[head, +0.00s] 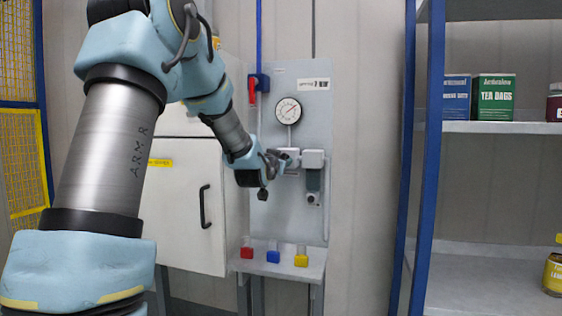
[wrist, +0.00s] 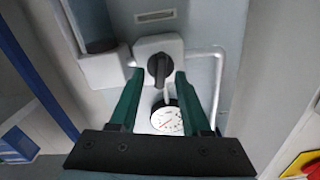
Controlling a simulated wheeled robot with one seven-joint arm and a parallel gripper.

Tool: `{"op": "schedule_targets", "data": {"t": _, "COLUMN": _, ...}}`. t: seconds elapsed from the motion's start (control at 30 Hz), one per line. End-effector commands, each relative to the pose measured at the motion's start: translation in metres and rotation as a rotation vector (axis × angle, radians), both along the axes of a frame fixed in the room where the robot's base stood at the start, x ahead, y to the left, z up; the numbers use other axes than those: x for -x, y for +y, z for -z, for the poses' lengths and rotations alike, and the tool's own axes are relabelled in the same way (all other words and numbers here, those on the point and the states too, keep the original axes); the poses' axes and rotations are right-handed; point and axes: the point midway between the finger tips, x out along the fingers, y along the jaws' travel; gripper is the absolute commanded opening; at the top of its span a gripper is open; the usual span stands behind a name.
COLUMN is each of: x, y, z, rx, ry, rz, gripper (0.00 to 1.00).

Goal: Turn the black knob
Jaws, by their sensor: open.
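The black knob (wrist: 159,69) sits on a light grey housing (wrist: 166,47) in the wrist view, with its grip bar upright in the picture. My gripper (wrist: 158,75) is open, with one green finger on each side of the knob and gaps showing between. I cannot tell how deep the fingertips reach around it. In the head view my gripper (head: 279,162) is at the grey housing (head: 290,154) below the round gauge (head: 288,111). The knob itself is hidden there.
A red-handled valve (head: 253,88) is on the panel's upper left. A small shelf (head: 280,265) below holds red, blue and yellow items. A white cabinet (head: 183,210) stands left, and blue-posted shelving (head: 428,160) right. The gauge (wrist: 167,120) shows between my fingers.

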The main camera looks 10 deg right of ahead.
Motion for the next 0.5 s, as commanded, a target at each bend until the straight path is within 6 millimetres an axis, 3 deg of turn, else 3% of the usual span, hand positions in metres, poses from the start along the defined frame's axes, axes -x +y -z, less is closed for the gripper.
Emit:
{"op": "schedule_targets", "data": {"t": 0.27, "x": 0.006, "y": 0.004, "z": 0.001, "rx": -0.002, "ry": -0.001, "rz": 0.000, "gripper": 0.47}}
{"op": "schedule_targets", "data": {"t": 0.5, "x": 0.043, "y": 0.024, "z": 0.002, "rx": -0.001, "ry": -0.002, "rz": -0.002, "gripper": 0.47}}
